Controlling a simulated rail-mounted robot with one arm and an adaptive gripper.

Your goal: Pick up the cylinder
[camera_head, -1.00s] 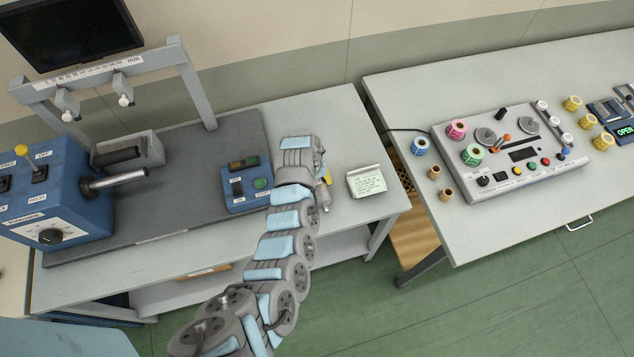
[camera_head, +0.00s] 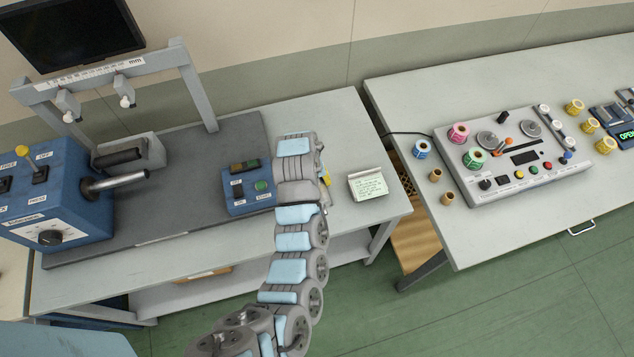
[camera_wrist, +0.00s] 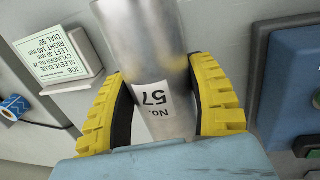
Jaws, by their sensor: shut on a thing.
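The cylinder (camera_wrist: 150,40) is a shiny metal tube with a white label reading "No. 57", upside down in the wrist view. My gripper (camera_wrist: 158,85) has yellow ribbed fingers with dark pads, one on each side of the cylinder, and is shut on it. The cylinder's far end runs out of the top of the wrist view. In the head view my arm hides the cylinder and most of the gripper; only a bit of yellow finger (camera_head: 327,180) shows, left of the job card (camera_head: 368,184).
The job card also stands at upper left in the wrist view (camera_wrist: 60,50). A blue switch box (camera_head: 246,190) is left of my arm. The blue machine with a metal shaft (camera_head: 118,181) is at far left. The right table holds a control panel (camera_head: 520,150), colored rolls and small brown sleeves.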

